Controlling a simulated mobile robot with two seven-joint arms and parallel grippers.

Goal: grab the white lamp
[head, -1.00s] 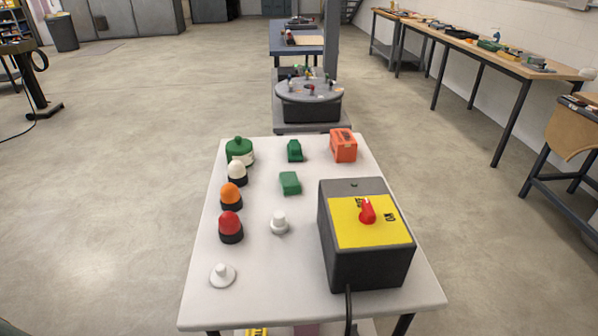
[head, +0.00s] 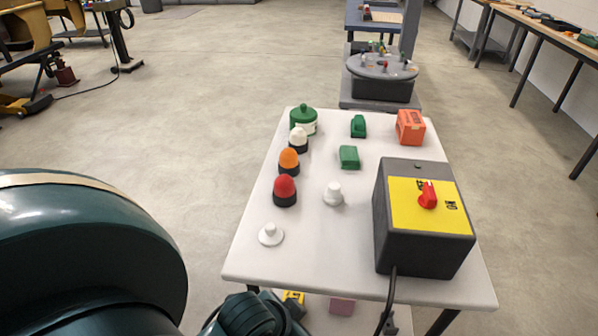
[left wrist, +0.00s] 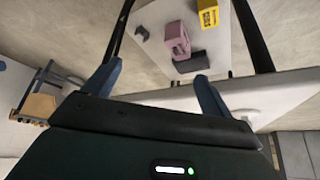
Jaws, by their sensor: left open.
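The white lamp (head: 298,139), a white dome on a black base, stands upright on the white table (head: 320,255), near its far left. It is in front of a green round container (head: 303,120) and behind an orange lamp (head: 288,161) and a red lamp (head: 285,190). My left arm fills the lower left of the head view; its fingers do not show there. In the left wrist view my left gripper (left wrist: 158,72) is open and empty, with the lower shelf beyond its fingers. The white lamp is not in that view. My right gripper is not in view.
A black-and-yellow switch box (head: 424,218) with a red knob fills the table's right side. A white knob (head: 333,194), a white disc piece (head: 271,234), green blocks (head: 349,157) and an orange box (head: 411,127) also stand there. The lower shelf holds a pink object (left wrist: 178,40).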

